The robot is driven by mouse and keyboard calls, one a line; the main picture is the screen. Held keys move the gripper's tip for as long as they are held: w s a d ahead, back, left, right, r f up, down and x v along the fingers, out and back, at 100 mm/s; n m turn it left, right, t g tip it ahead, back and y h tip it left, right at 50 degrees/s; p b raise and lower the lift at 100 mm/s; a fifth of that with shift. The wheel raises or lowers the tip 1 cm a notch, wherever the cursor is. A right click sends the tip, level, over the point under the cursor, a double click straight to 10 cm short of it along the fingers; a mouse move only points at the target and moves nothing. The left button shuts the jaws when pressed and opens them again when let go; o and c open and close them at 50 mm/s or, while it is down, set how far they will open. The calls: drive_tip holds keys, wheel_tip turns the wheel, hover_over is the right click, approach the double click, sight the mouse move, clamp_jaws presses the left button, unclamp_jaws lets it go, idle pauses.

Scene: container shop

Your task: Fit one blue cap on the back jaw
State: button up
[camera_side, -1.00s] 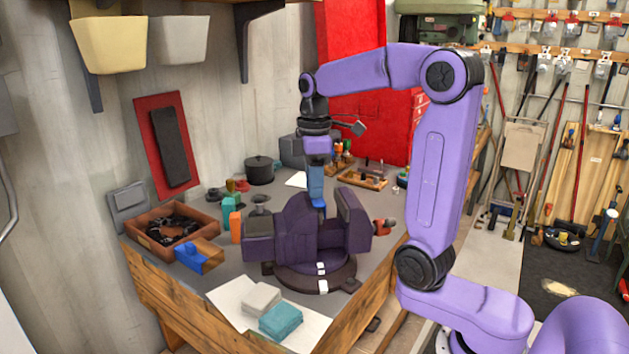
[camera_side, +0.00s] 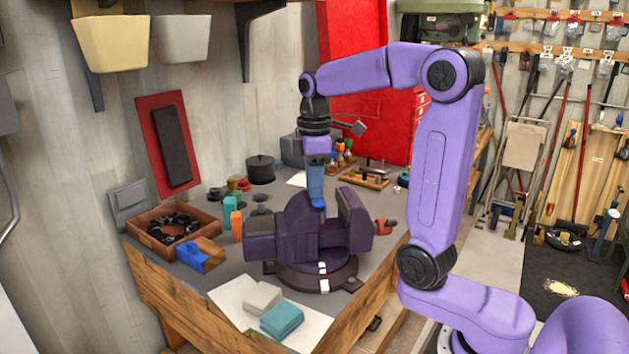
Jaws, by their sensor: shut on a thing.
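The dark purple vise (camera_side: 283,235) stands on the bench on a round base, with one jaw block at the left and one at the right (camera_side: 352,215). My gripper (camera_side: 318,200) points straight down at the gap between the jaws. It is shut on a small blue cap (camera_side: 319,205), of which only a little shows below the fingers. I cannot tell whether this cap touches a jaw. Another blue piece (camera_side: 192,254), perhaps a second cap, lies by a wooden block at the left of the bench.
A wooden tray (camera_side: 143,226) with dark parts stands at the left. Orange (camera_side: 237,227) and teal blocks stand left of the vise. Folded cloths (camera_side: 282,319) lie on a white sheet in front. A black pot (camera_side: 261,169) and a tool rack (camera_side: 367,180) stand behind.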

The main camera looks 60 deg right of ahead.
drive_tip(key=o, duration=1)
drive_tip(key=shift+r, duration=2.95)
